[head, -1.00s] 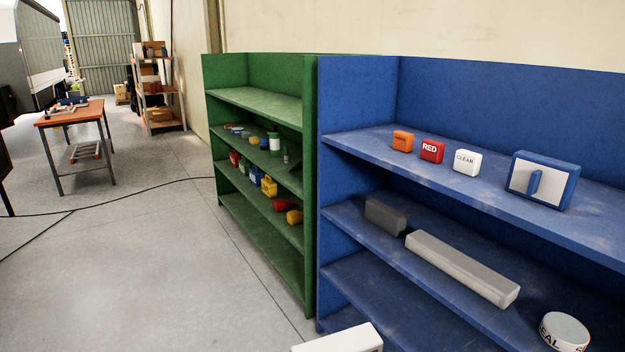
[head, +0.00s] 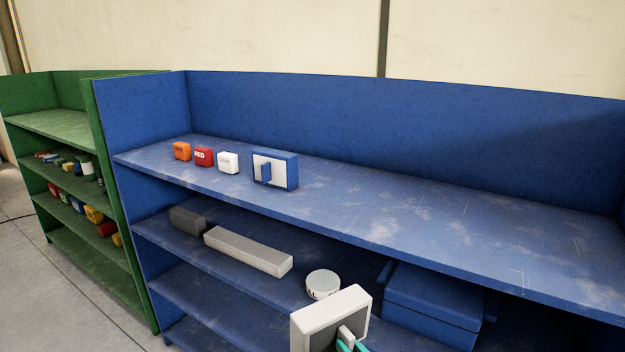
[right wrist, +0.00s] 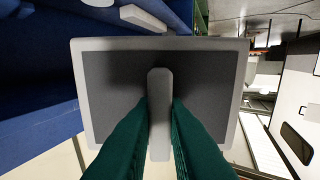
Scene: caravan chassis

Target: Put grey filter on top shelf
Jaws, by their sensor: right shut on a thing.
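The grey filter (head: 320,324), a pale frame around a dark grey panel with a handle, is at the bottom of the head view, in front of the blue shelf unit. In the right wrist view the grey filter (right wrist: 210,92) fills the middle. My right gripper (head: 350,346) is shut on its handle; its green fingers (right wrist: 159,105) lie on both sides of the handle. In the head view the filter appears below the level of the top shelf (head: 400,215). A blue-framed filter (head: 288,172) stands on that shelf. My left gripper is out of view.
Orange (head: 182,151), red (head: 203,157) and white (head: 228,163) small boxes stand left of the blue-framed filter. The top shelf is clear to its right. Below are a long grey bar (head: 245,252), a round tin (head: 322,284) and a blue box (head: 435,300).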

